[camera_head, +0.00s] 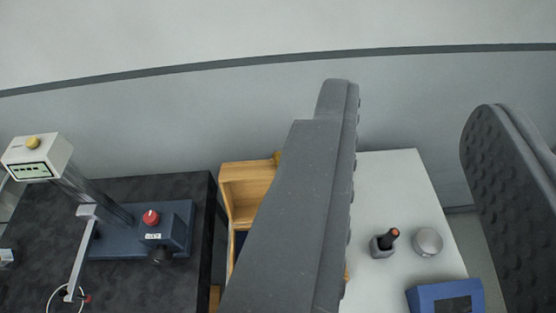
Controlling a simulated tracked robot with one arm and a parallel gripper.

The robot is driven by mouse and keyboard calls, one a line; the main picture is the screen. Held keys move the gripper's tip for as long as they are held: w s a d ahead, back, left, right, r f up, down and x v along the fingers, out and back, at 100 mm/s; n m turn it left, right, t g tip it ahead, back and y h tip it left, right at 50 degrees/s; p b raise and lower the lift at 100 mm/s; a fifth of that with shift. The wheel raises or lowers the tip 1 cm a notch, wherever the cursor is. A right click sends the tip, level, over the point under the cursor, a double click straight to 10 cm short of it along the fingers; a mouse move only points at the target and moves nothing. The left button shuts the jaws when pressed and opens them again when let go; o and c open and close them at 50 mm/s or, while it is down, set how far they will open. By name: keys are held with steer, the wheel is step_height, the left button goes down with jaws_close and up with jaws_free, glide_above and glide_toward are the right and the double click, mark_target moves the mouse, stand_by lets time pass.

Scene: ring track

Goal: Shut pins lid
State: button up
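My gripper (414,105) is open, with one large grey finger in the middle of the view and the other at the right edge. Nothing is between the fingertips except the wall behind. A wooden box-like piece (242,178) with a small brass-coloured knob at its top edge stands between the two tables. A dark blue inside shows lower down. My left finger hides most of this piece, so I cannot tell whether it has a lid or how that lid stands. No pins can be made out.
A dark table (180,187) at left carries a stand with a display (35,160) and a blue base with a red knob (151,217). A white table (395,170) at right holds a dark holder (382,246), a grey dome (428,241) and a blue box (417,298).

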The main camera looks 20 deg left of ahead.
steer(key=w+p, duration=0.1)
steer(key=w, duration=0.2)
steer(key=shift+a+r+g+p, duration=0.15)
steer(key=shift+r+g+p, duration=0.05)
steer(key=shift+g+p, duration=0.2)
jaws_close()
steer(key=w+a+f+g+p, duration=0.3)
steer(key=w+p, duration=0.3)
steer(key=w, duration=0.5)
steer(key=w+a+f+g+p, duration=0.2)
steer(key=w+f+g+p, duration=0.15)
steer(key=w+p, duration=0.45)
steer(key=w+a+f+g+p, duration=0.3)
steer(key=w+a+f+p, duration=0.15)
steer(key=w+f, duration=0.4)
steer(key=w+a+f+g+h+p, duration=0.1)
steer(key=a+f+g+p, duration=0.1)
steer(key=f, duration=1)
steer(key=a+f+g+p, duration=0.1)
steer(key=f+g, duration=0.2)
steer(key=f, duration=0.8)
steer(key=shift+s+r+n, duration=0.2)
steer(key=shift+s+r, duration=0.15)
steer(key=shift+s, duration=0.55)
steer(key=shift+s+r+n, duration=0.2)
steer(key=shift+s+r, duration=0.15)
steer(key=shift+s, duration=0.5)
